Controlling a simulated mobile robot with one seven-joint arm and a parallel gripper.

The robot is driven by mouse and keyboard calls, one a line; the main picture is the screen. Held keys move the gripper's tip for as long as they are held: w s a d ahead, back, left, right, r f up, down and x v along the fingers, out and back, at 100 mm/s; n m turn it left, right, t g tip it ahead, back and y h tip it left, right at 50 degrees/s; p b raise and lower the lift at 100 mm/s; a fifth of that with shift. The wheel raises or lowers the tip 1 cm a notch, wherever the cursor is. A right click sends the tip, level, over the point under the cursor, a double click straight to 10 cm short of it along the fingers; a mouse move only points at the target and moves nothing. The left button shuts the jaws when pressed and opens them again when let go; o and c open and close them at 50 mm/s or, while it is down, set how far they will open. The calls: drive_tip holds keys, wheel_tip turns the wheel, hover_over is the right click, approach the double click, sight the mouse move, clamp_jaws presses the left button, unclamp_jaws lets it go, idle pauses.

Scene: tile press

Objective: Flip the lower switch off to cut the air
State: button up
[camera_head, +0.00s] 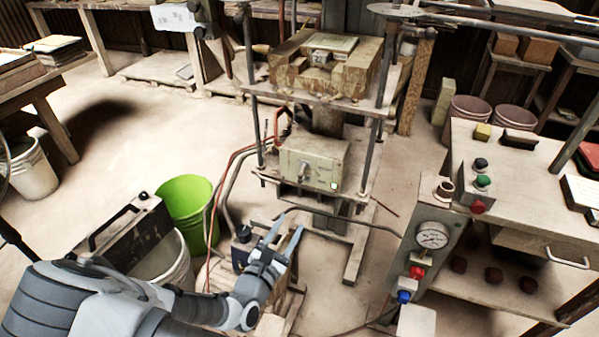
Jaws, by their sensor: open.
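My gripper (289,222) is open and empty at the lower middle, its two blue-grey fingers apart and pointing up and away from me. To the right, a sloping grey panel carries a pressure gauge (433,236), a red knob (417,272) and a blue knob (404,296). I cannot tell which part is the lower switch.
A green bucket (187,197) stands left of my gripper. Red hoses (214,212) run up to the press. A wooden block (292,73) sits on the press platform (328,103). A workbench (510,165) stands at right. Open floor lies between press and bench.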

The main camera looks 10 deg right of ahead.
sight(299, 182)
drive_tip(key=w+d, duration=0.2)
drive_tip(key=w, duration=0.3)
drive_tip(key=w+d+n+t+y, duration=0.1)
drive_tip(key=w+d, duration=0.1)
drive_tip(key=w, duration=0.3)
drive_tip(key=w+d+n+b, duration=0.1)
drive_tip(key=w+d, duration=0.1)
drive_tip(key=w, duration=0.4)
drive_tip(key=shift+d+f+y, duration=0.1)
drive_tip(key=shift+d+y, duration=0.1)
drive_tip(key=shift+y, duration=0.1)
clamp_jaws()
